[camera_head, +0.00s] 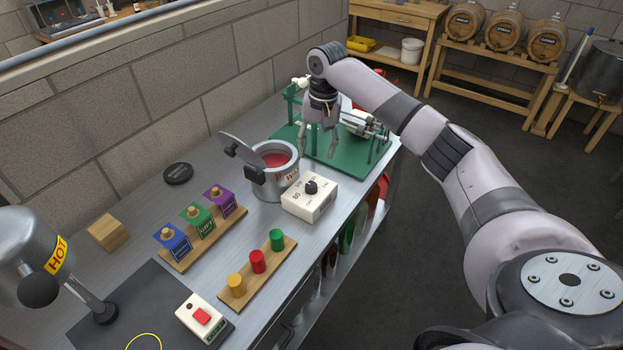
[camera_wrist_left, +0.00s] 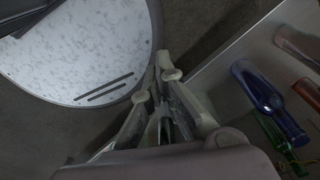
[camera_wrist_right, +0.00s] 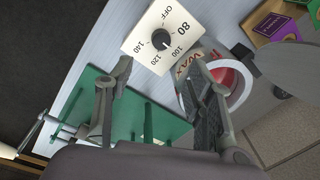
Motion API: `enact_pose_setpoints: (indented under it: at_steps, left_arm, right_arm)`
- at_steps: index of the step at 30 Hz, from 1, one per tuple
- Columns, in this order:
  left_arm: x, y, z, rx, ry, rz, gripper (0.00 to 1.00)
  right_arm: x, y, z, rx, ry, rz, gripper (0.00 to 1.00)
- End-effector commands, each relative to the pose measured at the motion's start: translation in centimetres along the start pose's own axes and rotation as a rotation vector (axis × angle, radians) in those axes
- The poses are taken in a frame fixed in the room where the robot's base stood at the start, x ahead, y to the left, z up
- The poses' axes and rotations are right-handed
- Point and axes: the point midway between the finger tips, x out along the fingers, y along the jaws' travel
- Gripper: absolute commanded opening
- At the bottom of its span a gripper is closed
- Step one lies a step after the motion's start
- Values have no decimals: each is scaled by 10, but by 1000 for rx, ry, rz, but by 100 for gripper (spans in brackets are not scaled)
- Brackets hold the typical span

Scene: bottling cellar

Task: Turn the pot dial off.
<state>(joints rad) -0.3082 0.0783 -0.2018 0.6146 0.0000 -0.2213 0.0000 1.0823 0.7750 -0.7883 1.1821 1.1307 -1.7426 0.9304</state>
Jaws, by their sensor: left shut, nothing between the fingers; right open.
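The pot dial is a black knob (camera_head: 311,187) on a white box (camera_head: 306,203) beside the wax pot (camera_head: 272,181). In the right wrist view the knob (camera_wrist_right: 160,39) sits amid the marks OFF, 80, 100, 120 and 140; I cannot surely tell which mark it points to. My right gripper (camera_head: 320,152) is open and empty above the green stand, behind the dial box in the head view. In the right wrist view the dial lies beyond its spread fingertips (camera_wrist_right: 160,68), not touched. My left gripper (camera_wrist_left: 160,82) is shut and empty, away from the dial and outside the head view.
A green stand (camera_head: 340,158) lies behind. Coloured blocks on a wooden rack (camera_head: 205,240), colored cylinders on a strip (camera_head: 257,275) and a HOT lamp (camera_head: 35,255) stand nearer. Bottles (camera_wrist_left: 262,95) show under the bench.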

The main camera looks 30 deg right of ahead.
Motion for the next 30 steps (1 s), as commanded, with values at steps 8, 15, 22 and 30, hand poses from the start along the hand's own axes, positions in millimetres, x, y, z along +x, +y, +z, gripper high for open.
enact_pose_setpoints:
  at_steps: [8,15,22,30]
  left_arm:
    - [-16,0,1,-1,-4,0,0]
    - [-23,-4,-23,-2,33,-5,0]
    - [-25,-4,-18,-2,24,-4,0]
    - [-24,-4,-11,-2,13,-4,0]
  right_arm:
    - [62,0,1,0,-4,3,49]
    - [107,0,1,-1,-3,2,49]
    - [127,0,0,-1,0,0,49]
    - [129,0,0,-2,0,0,49]
